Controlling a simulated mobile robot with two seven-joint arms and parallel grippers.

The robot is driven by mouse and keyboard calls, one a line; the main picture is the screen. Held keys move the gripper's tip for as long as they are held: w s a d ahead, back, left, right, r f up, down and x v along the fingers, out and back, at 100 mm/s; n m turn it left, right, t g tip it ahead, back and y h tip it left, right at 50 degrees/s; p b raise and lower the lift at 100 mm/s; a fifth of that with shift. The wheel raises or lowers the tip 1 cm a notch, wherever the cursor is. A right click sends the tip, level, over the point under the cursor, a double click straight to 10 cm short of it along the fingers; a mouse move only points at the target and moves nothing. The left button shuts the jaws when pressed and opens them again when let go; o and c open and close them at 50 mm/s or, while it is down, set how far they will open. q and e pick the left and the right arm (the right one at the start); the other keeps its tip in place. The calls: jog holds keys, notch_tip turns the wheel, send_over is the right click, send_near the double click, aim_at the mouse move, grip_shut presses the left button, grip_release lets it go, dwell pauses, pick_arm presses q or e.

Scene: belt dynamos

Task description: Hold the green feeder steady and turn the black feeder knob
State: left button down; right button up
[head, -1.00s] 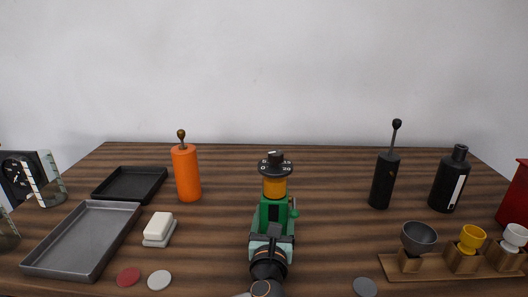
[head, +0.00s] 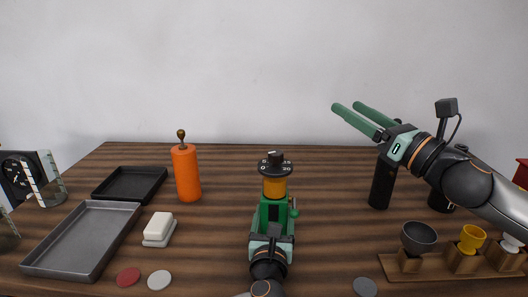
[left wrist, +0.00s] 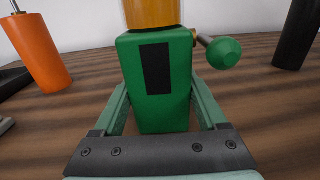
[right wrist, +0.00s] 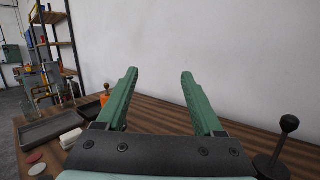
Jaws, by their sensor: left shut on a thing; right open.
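The green feeder (head: 272,212) stands upright in the middle of the table, with an amber section (head: 274,187) above its body. The black feeder knob (head: 275,157) sits on top, over a dark dial with white marks. In the left wrist view the green body (left wrist: 160,105) has a dark panel and a round green handle at its right. My left gripper (left wrist: 155,120) is shut on the body from the front, one finger on each side. My right gripper (head: 350,108) is raised at the right, open and empty, above and to the right of the knob.
An orange bottle (head: 186,172) stands left of the feeder. Black bottles (head: 381,185) stand behind my right arm. Left are a grey tray (head: 50,262), a black tray (head: 130,184) and a white block (head: 160,227). A wooden stand with cups (head: 420,268) is front right.

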aim_at(264, 161)
jog(key=s+a+f+n+g+y, duration=0.2)
jog(key=s+a+f+n+g, duration=0.25)
jog(key=a+f, duration=0.45)
jog(key=shift+g, duration=0.45)
jog(key=x, duration=0.7)
jog(key=f+x, duration=0.1)
jog(key=x, duration=0.2)
jog(key=shift+w+r, duration=0.1)
jog(key=shift+w, duration=0.55)
grip_shut()
